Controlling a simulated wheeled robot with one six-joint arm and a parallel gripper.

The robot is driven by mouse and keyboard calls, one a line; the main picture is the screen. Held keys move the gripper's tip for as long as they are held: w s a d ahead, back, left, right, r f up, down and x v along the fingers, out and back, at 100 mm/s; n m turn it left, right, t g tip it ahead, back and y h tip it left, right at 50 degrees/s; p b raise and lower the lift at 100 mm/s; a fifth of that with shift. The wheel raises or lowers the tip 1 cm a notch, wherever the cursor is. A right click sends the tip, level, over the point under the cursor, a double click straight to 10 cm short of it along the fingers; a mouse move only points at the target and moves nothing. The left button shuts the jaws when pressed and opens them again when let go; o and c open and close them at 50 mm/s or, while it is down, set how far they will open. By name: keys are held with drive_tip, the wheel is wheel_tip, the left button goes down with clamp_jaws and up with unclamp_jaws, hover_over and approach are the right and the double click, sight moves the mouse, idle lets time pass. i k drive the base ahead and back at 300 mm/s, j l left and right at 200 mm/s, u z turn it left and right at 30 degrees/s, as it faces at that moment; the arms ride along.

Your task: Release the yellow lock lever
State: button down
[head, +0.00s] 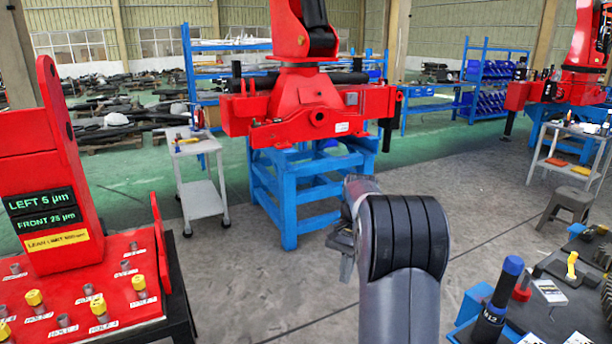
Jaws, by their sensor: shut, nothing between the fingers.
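My gripper (346,262) hangs near the middle of the head view, partly hidden behind my own grey arm. It is shut and empty, over open floor and apart from everything around it. I cannot pick out the yellow lock lever for certain. A small bent yellow piece (572,265) stands on the dark bench at the right, far from my gripper. Yellow caps (138,282) sit on some of the pegs of the red panel at the left.
A red crane base on a blue stand (290,222) is behind my gripper. A grey trolley (202,200) stands left of it. The red panel (125,310) fills the lower left, the dark bench (548,318) the lower right. Floor (300,290) between them is clear.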

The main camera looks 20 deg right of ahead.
sight(570, 277)
drive_tip(key=i+l+z, duration=0.15)
drive_tip(key=i+z, duration=0.25)
drive_tip(key=i, duration=0.2)
drive_tip(key=i+z, duration=0.45)
drive_tip(key=i, duration=0.15)
drive_tip(key=i+j+z, duration=0.4)
drive_tip(key=i, duration=0.2)
drive_tip(key=i+l+z, duration=0.15)
drive_tip(key=i+z, duration=0.15)
drive_tip(key=z, duration=0.15)
drive_tip(key=i+z, duration=0.35)
drive_tip(key=z, duration=0.15)
drive_tip(key=i+z, duration=0.45)
drive_tip(key=i+j+z, duration=0.2)
drive_tip(key=z, duration=0.3)
drive_tip(key=i+z, duration=0.3)
drive_tip(key=z, duration=0.2)
drive_tip(key=i+z, duration=0.3)
drive_tip(key=z, duration=0.15)
